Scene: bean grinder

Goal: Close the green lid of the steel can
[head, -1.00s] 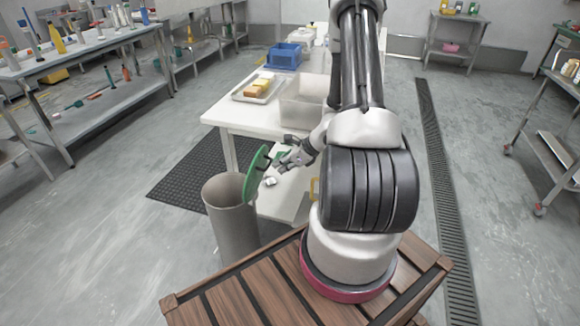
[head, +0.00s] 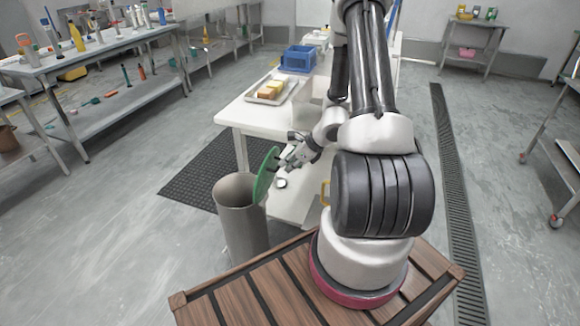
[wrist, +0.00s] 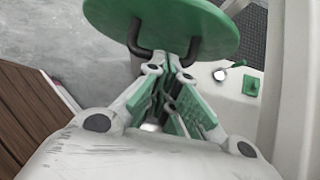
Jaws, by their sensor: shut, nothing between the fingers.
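The steel can (head: 243,222) stands on the floor with its round mouth open. Its green lid (head: 264,175) is tilted up, nearly upright, at the can's right rim. In the wrist view the green lid (wrist: 165,22) fills the top, with a dark handle on the face toward me. My gripper (head: 278,163) is just right of the lid, on its handle side. In the wrist view my gripper (wrist: 172,68) is shut and empty, with its fingertips close to the lid between the handle's ends. I cannot tell whether they touch the lid.
A white table (head: 240,118) stands behind the can, bearing a tray (head: 272,90) of food blocks and a blue crate (head: 298,58). A dark mat (head: 200,180) lies behind the can. The floor left of the can is clear.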

